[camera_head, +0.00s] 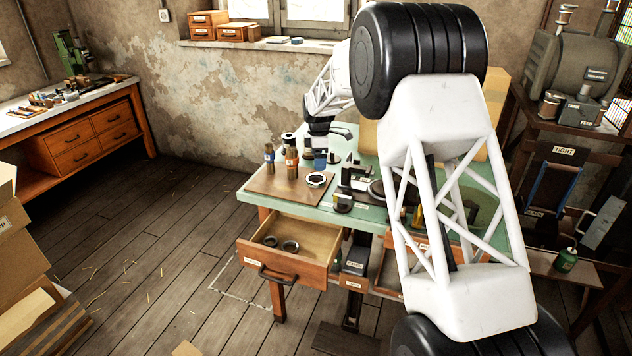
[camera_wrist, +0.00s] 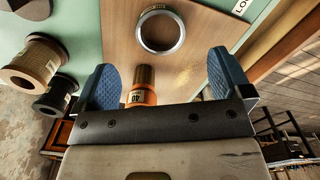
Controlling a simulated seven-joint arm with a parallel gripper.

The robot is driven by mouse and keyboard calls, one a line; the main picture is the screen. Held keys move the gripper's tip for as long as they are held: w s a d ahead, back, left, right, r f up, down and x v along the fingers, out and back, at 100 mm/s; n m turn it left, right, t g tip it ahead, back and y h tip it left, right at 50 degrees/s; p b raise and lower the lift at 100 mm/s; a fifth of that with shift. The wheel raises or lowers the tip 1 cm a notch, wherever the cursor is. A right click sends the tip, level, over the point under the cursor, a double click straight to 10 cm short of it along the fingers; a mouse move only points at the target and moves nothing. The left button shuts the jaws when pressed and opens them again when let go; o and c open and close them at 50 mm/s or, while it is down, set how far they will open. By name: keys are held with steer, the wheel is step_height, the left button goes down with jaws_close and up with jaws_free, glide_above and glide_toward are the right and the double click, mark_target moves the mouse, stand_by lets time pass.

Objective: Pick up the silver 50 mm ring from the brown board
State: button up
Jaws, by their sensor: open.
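The silver ring (camera_head: 317,186) lies flat on the brown board (camera_head: 268,184), near its right side, on the green table. In the wrist view the ring (camera_wrist: 139,32) is a bright band with board showing through its middle. It lies beyond my fingertips, roughly centred between them, with nothing touching it. My gripper (camera_wrist: 160,62) is open and empty, its two blue pads wide apart. In the head view my gripper (camera_head: 322,126) is dark and small above the back of the table, its fingertips hard to make out.
An orange-and-brown post marked 40 (camera_wrist: 140,96) shows between my fingers near the palm; its height relative to them is unclear. Spools (camera_wrist: 33,62) stand left in the wrist view. An open drawer (camera_head: 290,262) below holds two dark rings. Black tools crowd the table right of the board.

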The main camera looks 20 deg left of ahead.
mark_target(316, 176)
steer(key=shift+a+f, duration=0.1)
steer(key=shift+a, duration=0.1)
steer(key=shift+f, duration=1.3)
steer(key=shift+s+a+f, duration=0.1)
steer(key=shift+a+f, duration=0.05)
steer(key=shift+f, duration=2.45)
steer(key=c, duration=1)
steer(key=shift+r, duration=0.1)
